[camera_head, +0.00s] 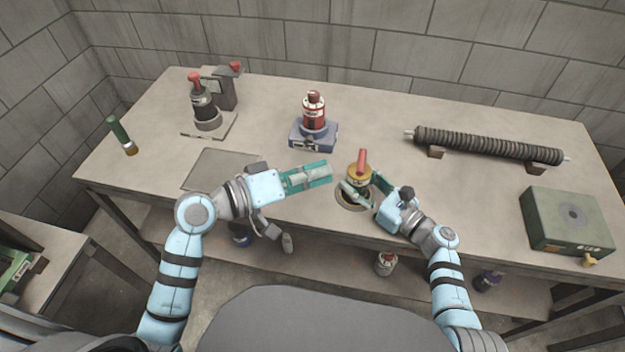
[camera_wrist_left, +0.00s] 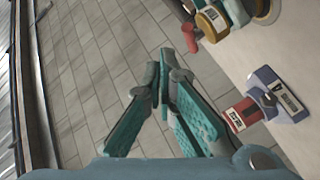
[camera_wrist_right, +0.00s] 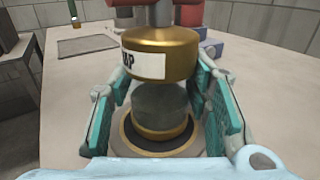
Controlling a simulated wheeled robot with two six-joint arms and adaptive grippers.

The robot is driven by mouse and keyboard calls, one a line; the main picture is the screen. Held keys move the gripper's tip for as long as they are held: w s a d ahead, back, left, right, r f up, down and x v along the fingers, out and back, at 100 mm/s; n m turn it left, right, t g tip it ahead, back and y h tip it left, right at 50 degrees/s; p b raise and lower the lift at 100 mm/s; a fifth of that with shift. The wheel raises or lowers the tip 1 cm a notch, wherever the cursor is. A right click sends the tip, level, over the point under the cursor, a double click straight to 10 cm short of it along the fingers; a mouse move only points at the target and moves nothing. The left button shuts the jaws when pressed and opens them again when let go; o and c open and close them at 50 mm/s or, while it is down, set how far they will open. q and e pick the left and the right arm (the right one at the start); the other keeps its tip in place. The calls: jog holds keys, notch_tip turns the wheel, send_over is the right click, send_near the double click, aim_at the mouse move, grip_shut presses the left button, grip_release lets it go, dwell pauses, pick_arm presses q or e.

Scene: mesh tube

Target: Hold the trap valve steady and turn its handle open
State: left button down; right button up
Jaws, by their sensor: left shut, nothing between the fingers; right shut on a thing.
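The trap valve (camera_head: 357,172) has a brass body and stands at the front middle of the bench on a round ring fitting (camera_head: 345,201). Its red handle (camera_head: 362,160) points up and away in the head view. In the right wrist view the brass body (camera_wrist_right: 155,52) carries a white label ending in "AP". My right gripper (camera_wrist_right: 165,105) has its fingers on both sides of the valve, shut on it. My left gripper (camera_head: 329,172) is shut and empty, just left of the valve. The left wrist view shows its fingers together (camera_wrist_left: 160,85), apart from the red handle (camera_wrist_left: 190,38).
A red bottle on a blue base (camera_head: 313,136) stands behind the grippers. A dark valve with a red knob (camera_head: 205,110) is at back left, a green flashlight (camera_head: 119,130) at far left. A ribbed tube (camera_head: 490,146) and green box (camera_head: 565,222) lie right.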

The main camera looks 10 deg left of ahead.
jog(key=shift+s, duration=0.1)
pick_arm(q)
jog(key=s, duration=0.3)
jog(key=shift+s+a+r, duration=0.3)
jog(key=shift+a+r, duration=0.05)
pick_arm(e)
jog(key=o, duration=1.4)
jog(key=shift+d, duration=0.1)
